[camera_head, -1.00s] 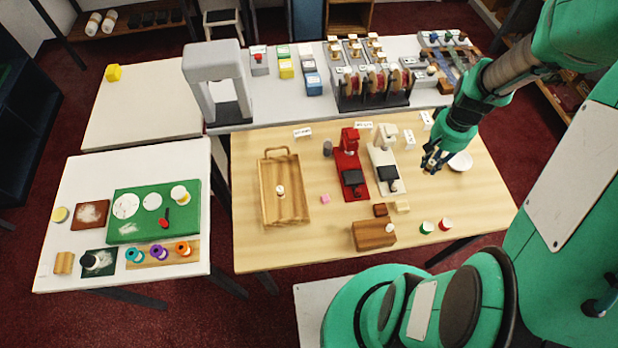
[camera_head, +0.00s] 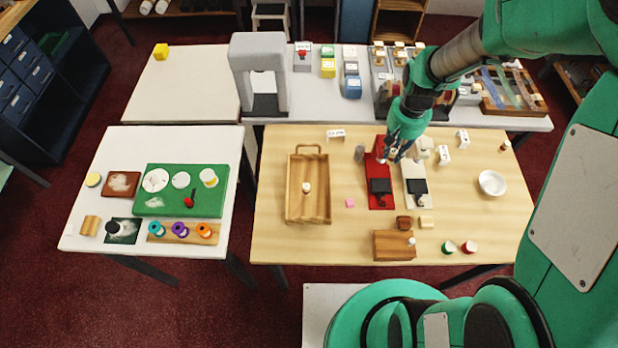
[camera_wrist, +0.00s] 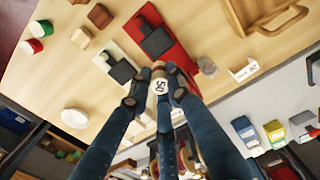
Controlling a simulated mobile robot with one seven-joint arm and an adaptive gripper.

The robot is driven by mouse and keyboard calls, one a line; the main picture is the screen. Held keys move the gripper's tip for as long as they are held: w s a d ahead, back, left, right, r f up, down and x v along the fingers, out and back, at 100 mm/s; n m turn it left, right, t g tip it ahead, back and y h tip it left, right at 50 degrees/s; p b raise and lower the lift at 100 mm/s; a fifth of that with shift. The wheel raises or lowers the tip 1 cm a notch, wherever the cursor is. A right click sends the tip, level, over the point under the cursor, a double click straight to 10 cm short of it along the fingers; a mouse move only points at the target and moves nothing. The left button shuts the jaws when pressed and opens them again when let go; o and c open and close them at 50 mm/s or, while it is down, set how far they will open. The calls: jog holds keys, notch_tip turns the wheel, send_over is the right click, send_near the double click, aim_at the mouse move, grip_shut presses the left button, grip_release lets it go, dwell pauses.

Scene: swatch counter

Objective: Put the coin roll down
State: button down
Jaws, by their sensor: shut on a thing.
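My gripper (camera_head: 397,153) is above the wooden table (camera_head: 270,210), over the back ends of the red and white devices. In the wrist view its fingers (camera_wrist: 160,84) are shut on the coin roll (camera_wrist: 160,80), a short pale cylinder marked 50 with a brownish end. The roll is held off the table. In the head view the fingers and arm hide most of it. The red device (camera_head: 380,200) and the white device (camera_head: 415,170) stand side by side, each with a dark plate.
A wooden tray (camera_head: 290,205) holds a small white piece. A grey cylinder (camera_head: 360,153) stands left of the red device. A white bowl (camera_head: 492,183), label cards (camera_head: 443,155) and a wooden block (camera_head: 392,246) surround the devices.

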jog(key=w+a+n, duration=0.1)
jog(key=a+n, duration=0.2)
jog(key=a, duration=1)
jog(key=n, duration=0.2)
send_over(311, 184)
notch_tip(311, 184, down, 4)
jog(key=shift+a+f, duration=0.1)
jog(key=shift+f, duration=0.45)
jog(key=shift+f+b, duration=0.85)
jog(key=shift+f, duration=2.25)
jog(key=shift+f, duration=0.15)
jog(key=shift+f+b, duration=0.35)
jog(key=shift+f, duration=1.4)
jog(key=shift+f, duration=0.15)
